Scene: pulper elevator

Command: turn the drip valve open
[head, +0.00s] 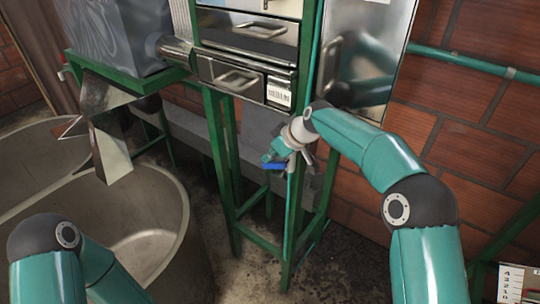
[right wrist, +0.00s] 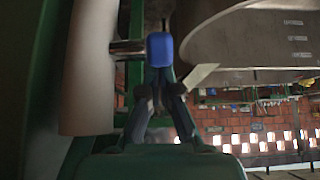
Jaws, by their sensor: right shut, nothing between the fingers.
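The drip valve's blue handle (head: 274,166) shows low beside the green frame post, partly hidden by my right gripper (head: 284,152). In the right wrist view the blue handle (right wrist: 160,47) stands just past the tips of my right gripper (right wrist: 159,72), on a short metal stem (right wrist: 127,47) beside a pale pipe (right wrist: 90,65). The fingers are shut with nothing between them. The tips look very near or against the handle; I cannot tell if they touch. My left arm shows at the lower left, its gripper out of view.
A green frame (head: 240,239) carries a steel machine with drawers (head: 245,38). Large round tanks (head: 165,205) stand at the left under a metal chute (head: 108,152). A brick wall (head: 480,90) with a teal pipe (head: 465,62) is behind at right.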

